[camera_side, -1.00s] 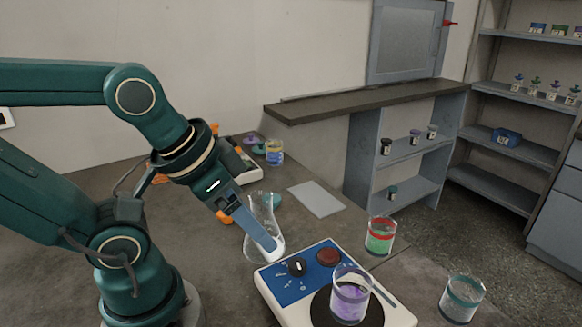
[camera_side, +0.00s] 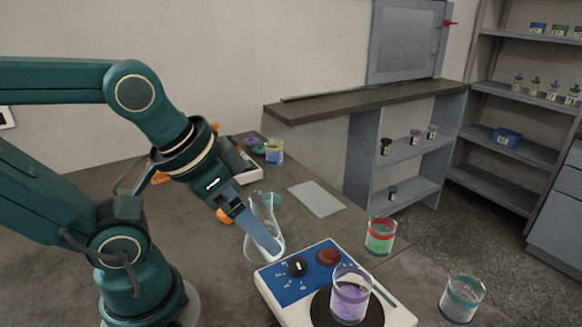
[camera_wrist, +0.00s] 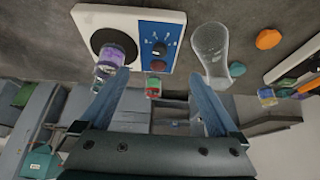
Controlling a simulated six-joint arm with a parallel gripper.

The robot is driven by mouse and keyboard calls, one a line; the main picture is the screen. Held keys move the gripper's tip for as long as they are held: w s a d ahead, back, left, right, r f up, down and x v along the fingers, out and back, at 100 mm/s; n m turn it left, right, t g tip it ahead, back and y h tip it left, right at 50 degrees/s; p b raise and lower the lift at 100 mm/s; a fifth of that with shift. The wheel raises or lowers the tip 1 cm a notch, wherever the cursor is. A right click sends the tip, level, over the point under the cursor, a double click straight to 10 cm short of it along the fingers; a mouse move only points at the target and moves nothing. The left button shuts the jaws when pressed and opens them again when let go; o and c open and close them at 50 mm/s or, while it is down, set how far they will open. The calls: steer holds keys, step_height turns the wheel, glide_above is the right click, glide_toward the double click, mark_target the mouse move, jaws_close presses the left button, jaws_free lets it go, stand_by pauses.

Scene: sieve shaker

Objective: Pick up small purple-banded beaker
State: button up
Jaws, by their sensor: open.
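The small purple-banded beaker (camera_side: 350,296) stands upright on the round black plate of the white-and-blue shaker (camera_side: 292,283). It is clear glass with purple contents or band. My gripper (camera_side: 277,250) is open and empty, to the left of the beaker and apart from it, in front of the clear flask. In the wrist view my gripper's two fingers (camera_wrist: 158,85) are spread wide. There the purple-banded beaker (camera_wrist: 110,57) appears just beyond the left fingertip, and the shaker (camera_wrist: 135,17) lies above.
A clear flask (camera_side: 262,215) stands left of the shaker. A red-banded beaker with green contents (camera_side: 380,238) stands behind it, and a teal-banded beaker (camera_side: 461,298) to its right. A pale flat plate (camera_side: 316,199) lies farther back. Shelves (camera_side: 520,100) stand at the right.

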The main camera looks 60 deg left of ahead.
mark_target(346, 295)
steer(key=w+a+r+t+y, duration=0.55)
steer(key=w+a+r, duration=0.35)
steer(key=w+r, duration=0.3)
steer(key=w+d+r+m+t+h, duration=0.2)
steer(key=w+d+m+t+h, duration=0.35)
steer(key=w+h, duration=0.2)
steer(key=s+d+f+m+g+h, duration=0.8)
steer(key=s+d+f+g+h, duration=0.1)
steer(key=s+g+h, duration=0.25)
steer(key=shift+g+y, duration=0.25)
steer(key=shift+y, duration=0.1)
step_height(346, 295, down, 14)
steer(key=shift+s, duration=0.1)
steer(key=shift+m, duration=0.25)
steer(key=shift+x, duration=2.55)
